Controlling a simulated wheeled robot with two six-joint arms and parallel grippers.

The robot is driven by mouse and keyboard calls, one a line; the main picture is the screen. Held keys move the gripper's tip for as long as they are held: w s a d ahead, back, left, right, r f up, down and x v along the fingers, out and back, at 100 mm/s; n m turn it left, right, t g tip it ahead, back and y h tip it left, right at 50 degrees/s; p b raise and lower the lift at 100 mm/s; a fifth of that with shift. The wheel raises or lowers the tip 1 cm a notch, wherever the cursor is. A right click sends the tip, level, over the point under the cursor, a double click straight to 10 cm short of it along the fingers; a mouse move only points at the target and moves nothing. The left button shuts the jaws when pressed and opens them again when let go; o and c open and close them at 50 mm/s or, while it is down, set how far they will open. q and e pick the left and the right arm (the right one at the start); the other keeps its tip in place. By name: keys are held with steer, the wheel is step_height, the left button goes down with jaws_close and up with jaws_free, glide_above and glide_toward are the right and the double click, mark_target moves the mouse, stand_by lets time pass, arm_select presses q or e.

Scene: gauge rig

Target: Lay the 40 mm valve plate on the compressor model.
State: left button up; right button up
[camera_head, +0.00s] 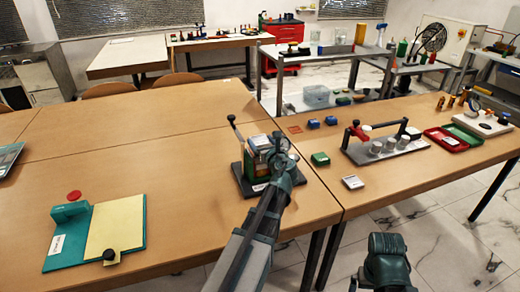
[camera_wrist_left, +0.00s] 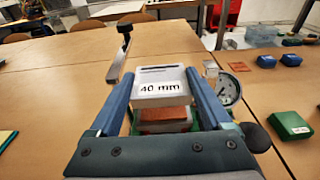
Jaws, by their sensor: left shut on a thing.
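The valve plate (camera_wrist_left: 165,88) is a white block marked "40 mm". It sits between the two fingers of my left gripper (camera_wrist_left: 163,78), which is shut on it. In the head view my left gripper (camera_head: 268,143) is over the compressor model (camera_head: 254,171), a green body on a dark base with a lever and a dial gauge. My wrist hides part of the model there. In the left wrist view an orange-brown surface shows just below the plate. I cannot tell whether the plate touches it. Of my right arm only a dark part shows at the bottom; its gripper is not visible.
To the right are a green block (camera_head: 320,159), a grey rack (camera_head: 385,150) and a red tray (camera_head: 446,140).

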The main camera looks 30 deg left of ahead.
arm_select(q)
steer(key=shift+w+a, duration=0.2)
steer(key=f+b, duration=0.3)
steer(key=shift+w+a+f+b, duration=0.2)
steer(key=shift+a+f+b, duration=0.1)
steer(key=shift+f, duration=0.15)
steer(key=o, duration=1.3)
steer(key=shift+s+d+r, duration=0.15)
steer(key=shift+d+r, duration=0.05)
steer(key=shift+r, duration=0.05)
steer(key=p+v, duration=0.1)
steer(key=v, duration=1)
steer(key=shift+s+d+f+p, duration=0.1)
steer(key=shift+s+d+p, duration=0.15)
steer(key=shift+p, duration=0.15)
